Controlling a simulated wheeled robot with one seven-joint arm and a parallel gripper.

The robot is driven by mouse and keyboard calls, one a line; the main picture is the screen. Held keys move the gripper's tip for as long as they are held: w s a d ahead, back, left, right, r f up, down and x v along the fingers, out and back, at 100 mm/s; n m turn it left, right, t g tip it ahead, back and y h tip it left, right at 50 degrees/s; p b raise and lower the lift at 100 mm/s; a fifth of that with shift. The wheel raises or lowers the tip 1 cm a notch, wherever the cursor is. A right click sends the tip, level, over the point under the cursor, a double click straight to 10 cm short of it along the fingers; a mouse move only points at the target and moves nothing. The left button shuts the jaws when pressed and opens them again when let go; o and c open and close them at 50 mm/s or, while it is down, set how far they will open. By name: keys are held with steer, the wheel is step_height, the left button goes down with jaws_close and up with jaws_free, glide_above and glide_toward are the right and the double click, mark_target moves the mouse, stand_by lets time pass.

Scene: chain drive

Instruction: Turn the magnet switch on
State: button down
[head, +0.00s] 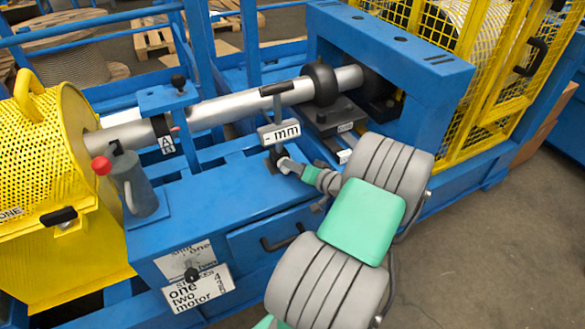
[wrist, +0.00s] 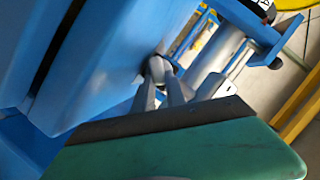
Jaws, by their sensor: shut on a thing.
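A gauge with a plate reading "- mm" (head: 279,133) stands at the shaft, in the middle of the head view. My gripper (head: 281,160) is just below this plate, with my arm reaching in from the lower right. In the wrist view my gripper (wrist: 160,78) is shut on a small grey rounded part (wrist: 157,66). This part seems to belong to the gauge's stand, beside a blue frame face. The fingers and the plate hide most of it. I cannot tell a separate magnet switch or its setting.
The silver shaft (head: 215,107) with a black coupling (head: 320,82) runs behind my gripper. A yellow perforated guard (head: 40,165) is at left, a yellow mesh cage (head: 500,75) at right. A grey can (head: 135,185) and a blue drawer (head: 275,238) are near.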

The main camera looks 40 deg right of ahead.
steer(key=shift+m, duration=0.3)
steer(key=c, duration=1.4)
jaws_free()
steer(key=shift+o, duration=0.2)
steer(key=v, duration=0.8)
steer(key=shift+f+p, duration=0.15)
steer(key=shift+p, duration=0.15)
